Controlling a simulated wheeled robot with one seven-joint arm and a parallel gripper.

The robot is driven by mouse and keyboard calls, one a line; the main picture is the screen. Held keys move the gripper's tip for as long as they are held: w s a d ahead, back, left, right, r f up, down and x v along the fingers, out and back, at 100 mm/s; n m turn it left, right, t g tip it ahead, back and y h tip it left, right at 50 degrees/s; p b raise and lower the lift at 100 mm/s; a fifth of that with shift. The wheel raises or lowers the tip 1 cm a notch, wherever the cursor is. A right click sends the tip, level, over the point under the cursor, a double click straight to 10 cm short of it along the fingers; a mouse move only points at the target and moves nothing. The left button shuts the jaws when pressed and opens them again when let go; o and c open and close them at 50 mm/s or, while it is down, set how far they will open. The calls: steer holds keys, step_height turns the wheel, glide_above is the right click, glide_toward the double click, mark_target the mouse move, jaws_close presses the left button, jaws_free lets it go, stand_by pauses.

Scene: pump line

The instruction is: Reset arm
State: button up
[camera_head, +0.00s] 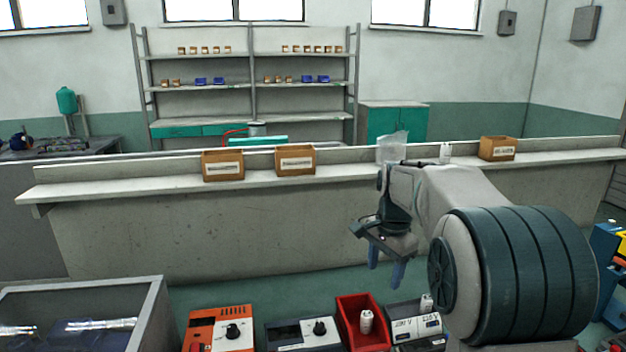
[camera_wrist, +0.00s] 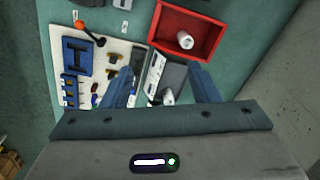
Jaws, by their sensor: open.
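My gripper (camera_head: 385,268) hangs over the front of the work area in the head view, fingers pointing down. In the wrist view its two blue fingers (camera_wrist: 161,84) are apart, with nothing held between them. My arm reaches in from the right. Below the gripper are a red bin (camera_head: 350,328) with a white cylinder (camera_head: 366,321) in it and a grey unit (camera_head: 420,342) with another white cylinder (camera_head: 426,303). The wrist view also shows the red bin (camera_wrist: 215,25) and the grey unit (camera_wrist: 172,76), apart from the fingers.
An orange device (camera_head: 218,328), a dark device (camera_head: 303,334) and a glass-topped case (camera_head: 160,310) stand at left. A ledge (camera_head: 110,187) behind carries cardboard boxes (camera_head: 223,166) and a clear container (camera_head: 391,148). A white tool board (camera_wrist: 115,50) lies beside the grey unit.

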steer(key=s+f+n, duration=0.1)
steer(key=s+n, duration=0.2)
steer(key=s, duration=0.5)
steer(key=s+f+n+t, duration=0.1)
steer(key=s+n, duration=0.3)
steer(key=s, duration=0.5)
steer(key=s+f+n+t, duration=0.1)
steer(key=s+n, duration=0.3)
steer(key=s, duration=0.5)
steer(key=shift+s+a+f, duration=0.25)
steer(key=shift+a+f, duration=0.1)
steer(key=shift+f, duration=0.5)
